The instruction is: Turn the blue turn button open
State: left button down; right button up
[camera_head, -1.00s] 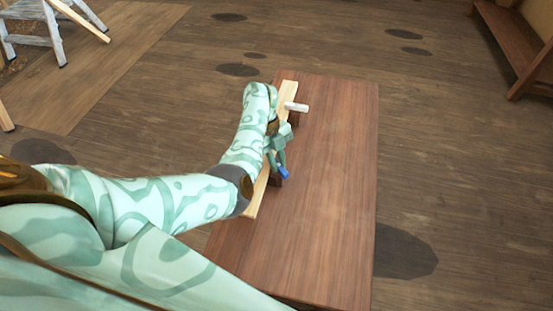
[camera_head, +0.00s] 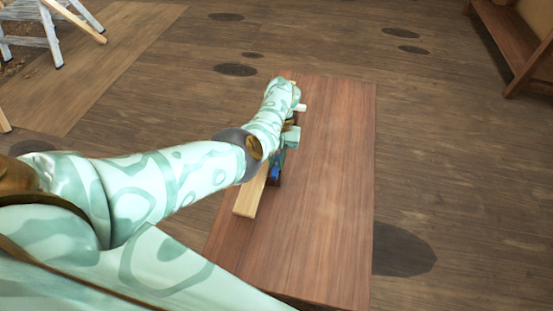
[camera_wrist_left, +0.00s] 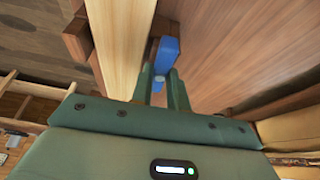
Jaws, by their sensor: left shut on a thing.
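The blue turn button (camera_head: 275,173) sits beside the pale wooden strip (camera_head: 249,201) on the brown table. In the left wrist view the blue button (camera_wrist_left: 167,52) extends away from my fingers, alongside the strip (camera_wrist_left: 122,45). My left gripper (camera_wrist_left: 160,84) is shut on the near end of the button, one finger on each side. In the head view my left gripper (camera_head: 280,163) is at the button, and my forearm covers part of the strip. The button's pivot is not clear to see. My right gripper is out of view.
A white piece (camera_head: 300,107) sticks out beside the strip's far end, partly behind my arm. The brown table top (camera_head: 330,190) is bare on the right. A stepladder (camera_head: 55,35) stands on the floor at far left, and a wooden bench (camera_head: 510,50) at far right.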

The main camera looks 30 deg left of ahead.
pick_arm(q)
jog(key=shift+w+m, duration=0.1)
jog(key=shift+m, duration=0.4)
jog(key=c, duration=1.4)
grip_release()
jog(key=shift+o, duration=0.2)
jog(key=p+v, duration=0.1)
jog(key=v, duration=0.7)
jog(key=shift+w+d+r, duration=0.1)
jog(key=shift+r, duration=0.2)
jog(key=d+v, duration=0.1)
jog(key=v, duration=0.6)
jog(key=shift+a+r, duration=0.35)
jog(key=shift+a, duration=0.1)
jog(key=shift+w+f, duration=0.1)
